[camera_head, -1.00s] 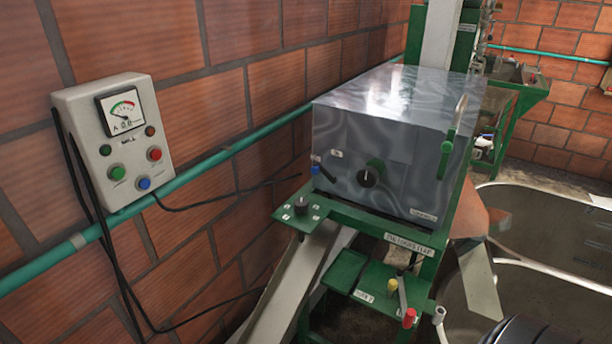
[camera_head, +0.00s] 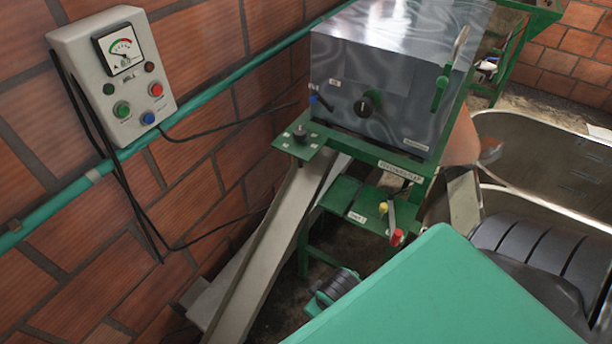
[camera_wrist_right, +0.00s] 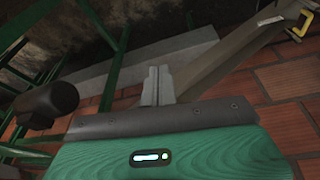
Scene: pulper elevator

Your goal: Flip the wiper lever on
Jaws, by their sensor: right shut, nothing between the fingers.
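Several levers show in the head view, and their labels are too small to read, so I cannot tell which is the wiper lever. A small blue-tipped lever (camera_head: 320,102) is on the left of the metal box's front, beside a dark round knob (camera_head: 362,106). A green-gripped lever (camera_head: 440,88) is on the box's right side. A red-tipped lever (camera_head: 397,237) and a yellow-tipped one (camera_head: 383,208) stand low on the green frame. My right gripper (camera_wrist_right: 158,76) is shut and empty in the right wrist view, apart from any lever. My left gripper is out of view.
The metal box (camera_head: 380,60) sits on a green frame (camera_head: 370,150). A grey chute (camera_head: 260,240) slopes down below it. A control box (camera_head: 112,75) with a gauge and buttons hangs on the brick wall at left, above a teal pipe (camera_head: 60,208). A metal tank (camera_head: 540,150) stands at right.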

